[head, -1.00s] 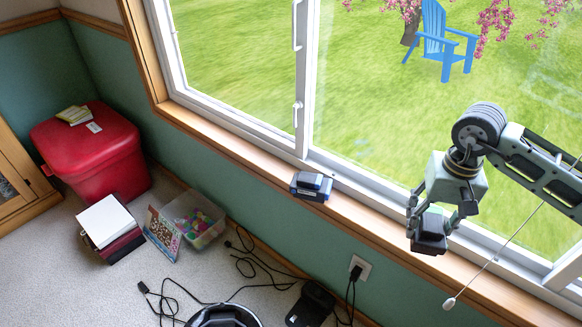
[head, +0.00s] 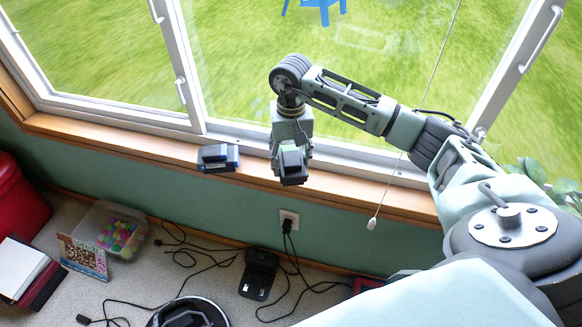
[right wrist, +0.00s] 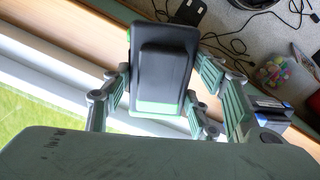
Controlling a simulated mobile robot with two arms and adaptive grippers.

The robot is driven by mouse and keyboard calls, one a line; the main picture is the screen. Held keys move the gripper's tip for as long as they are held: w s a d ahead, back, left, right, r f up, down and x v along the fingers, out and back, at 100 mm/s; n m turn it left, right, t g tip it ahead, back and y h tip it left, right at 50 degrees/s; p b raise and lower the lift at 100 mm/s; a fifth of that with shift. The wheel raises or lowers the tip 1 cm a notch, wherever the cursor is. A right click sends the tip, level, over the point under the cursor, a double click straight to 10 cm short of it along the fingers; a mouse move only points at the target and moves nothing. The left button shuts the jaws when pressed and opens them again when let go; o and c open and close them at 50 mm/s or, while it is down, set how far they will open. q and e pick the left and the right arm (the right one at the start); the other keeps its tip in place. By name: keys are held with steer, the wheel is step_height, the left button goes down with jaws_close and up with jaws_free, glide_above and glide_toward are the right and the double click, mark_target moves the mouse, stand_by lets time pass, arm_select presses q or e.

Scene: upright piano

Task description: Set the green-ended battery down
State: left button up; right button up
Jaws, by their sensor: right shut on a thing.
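The green-ended battery (head: 292,166) is a dark block; its green edge shows in the right wrist view (right wrist: 160,65). My right gripper (head: 290,172) is shut on it, with fingers on both sides in the right wrist view (right wrist: 158,88). In the head view the battery overlaps the front part of the wooden windowsill (head: 360,188); whether it touches the sill I cannot tell. To its left on the sill lies a dark battery-like block pair with blue edges (head: 218,158), also in the right wrist view (right wrist: 268,108). My left gripper is not in view.
The sill is bare between the held battery and the blue-edged blocks, and to the right. A pull cord (head: 373,222) hangs at the right. Below are a wall outlet (head: 289,217), a black charger (head: 259,272), cables, and a clear bin (head: 108,230).

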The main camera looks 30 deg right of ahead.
step_height(320, 180, down, 4)
steer(key=shift+r, duration=0.1)
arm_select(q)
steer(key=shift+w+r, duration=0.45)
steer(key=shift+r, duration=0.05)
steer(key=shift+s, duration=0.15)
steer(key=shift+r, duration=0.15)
arm_select(e)
steer(key=o, duration=1.6)
steer(key=shift+f, duration=0.2)
steer(key=shift+c, duration=0.2)
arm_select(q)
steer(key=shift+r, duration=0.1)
arm_select(e)
steer(key=shift+r, duration=0.15)
